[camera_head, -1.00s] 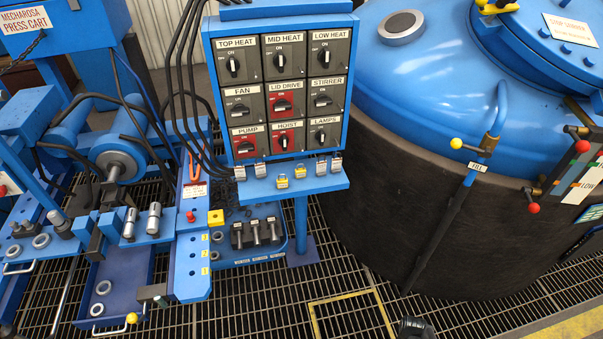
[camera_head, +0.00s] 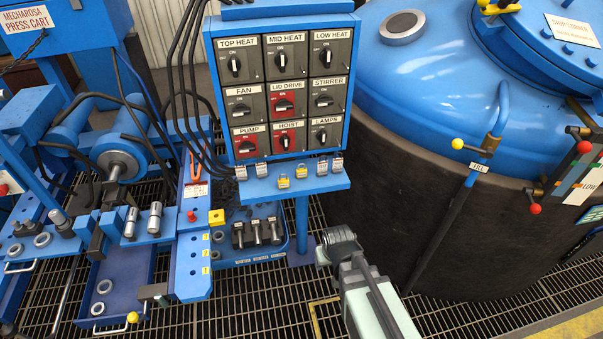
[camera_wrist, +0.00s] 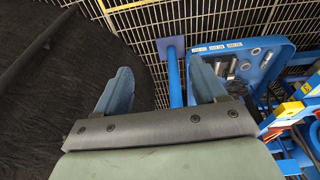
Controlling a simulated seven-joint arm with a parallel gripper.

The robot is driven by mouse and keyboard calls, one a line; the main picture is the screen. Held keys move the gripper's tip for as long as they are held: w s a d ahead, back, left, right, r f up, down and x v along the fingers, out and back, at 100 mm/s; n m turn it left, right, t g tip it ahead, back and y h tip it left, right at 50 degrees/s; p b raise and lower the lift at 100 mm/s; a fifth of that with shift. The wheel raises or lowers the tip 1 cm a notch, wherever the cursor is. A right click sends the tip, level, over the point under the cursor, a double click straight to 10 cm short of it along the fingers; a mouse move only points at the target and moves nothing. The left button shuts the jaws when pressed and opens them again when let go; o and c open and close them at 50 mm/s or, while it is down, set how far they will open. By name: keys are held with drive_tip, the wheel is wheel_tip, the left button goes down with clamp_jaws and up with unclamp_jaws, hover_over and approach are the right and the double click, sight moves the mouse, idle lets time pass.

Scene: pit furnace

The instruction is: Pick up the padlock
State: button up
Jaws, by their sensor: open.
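Several small padlocks sit on the blue ledge (camera_head: 270,190) below the switch panel in the head view. Grey ones stand at the left (camera_head: 240,173) and right (camera_head: 322,168). I cannot tell which one the task names. My gripper (camera_head: 338,246) is below and right of the ledge, apart from it, in front of the dark tank wall. In the wrist view my gripper (camera_wrist: 160,68) has its two blue fingers wide apart with nothing held. No padlock shows there.
The switch panel (camera_head: 280,85) rises above the ledge, with black cables hanging at its left. Its blue post (camera_head: 302,222) stands on the floor grating. The large furnace tank (camera_head: 440,200) fills the right. A blue tool tray (camera_head: 250,252) and the press cart (camera_head: 110,220) are at the left.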

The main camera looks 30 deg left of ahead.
drive_tip(key=w+a+r+t+y, duration=0.2)
drive_tip(key=a+r, duration=0.3)
drive_tip(key=t+y, duration=0.5)
drive_tip(key=y, duration=0.1)
approach(302, 170)
drive_tip(key=x, duration=0.4)
drive_tip(key=shift+a+r, duration=0.1)
drive_tip(key=shift+a, duration=0.15)
drive_tip(key=shift+f+x, duration=0.2)
drive_tip(key=shift+x, duration=2.9)
drive_tip(key=shift+d, duration=0.2)
drive_tip(key=shift+r, duration=0.15)
drive_tip(key=c, duration=1.2)
